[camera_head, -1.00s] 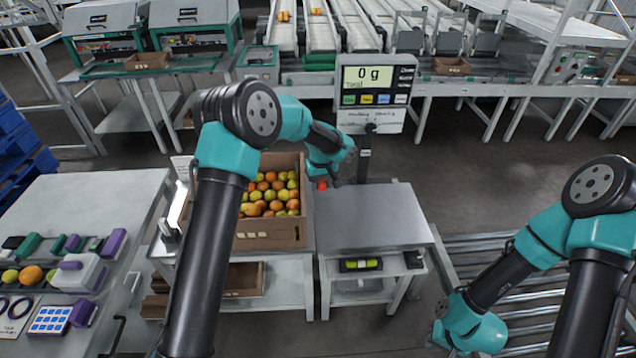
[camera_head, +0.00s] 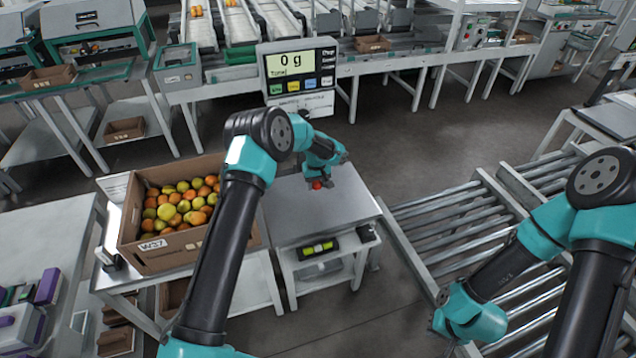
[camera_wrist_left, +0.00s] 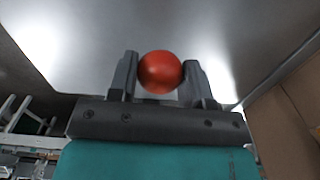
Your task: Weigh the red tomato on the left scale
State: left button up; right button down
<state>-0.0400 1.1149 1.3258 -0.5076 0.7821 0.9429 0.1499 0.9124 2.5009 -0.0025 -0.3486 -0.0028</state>
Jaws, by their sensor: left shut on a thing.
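The red tomato (camera_wrist_left: 160,72) is between the two fingers of my left gripper (camera_wrist_left: 158,80) in the left wrist view. In the head view the left gripper (camera_head: 318,183) is shut on the tomato (camera_head: 316,185) over the scale's grey metal plate (camera_head: 345,215). I cannot tell whether the tomato touches the plate. The scale display (camera_head: 299,70) behind the plate reads 0 g. My right gripper is not clearly visible; the right arm's wrist is at the lower right of the head view.
A cardboard box (camera_head: 150,255) of mixed tomatoes stands just left of the scale. A roller conveyor (camera_head: 440,225) lies to the right. Sorting lanes and tables stand at the back. Much of the scale plate is clear.

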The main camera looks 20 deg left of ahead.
aim_at(317, 197)
pick_arm(q)
jog(key=shift+f, duration=0.15)
jog(key=shift+f, duration=1.75)
jog(key=shift+f, duration=0.6)
jog(key=o, duration=0.8)
jog(key=shift+c, duration=0.2)
jog(key=c, duration=0.3)
jog(key=shift+r, duration=0.1)
jog(key=shift+r, duration=3.45)
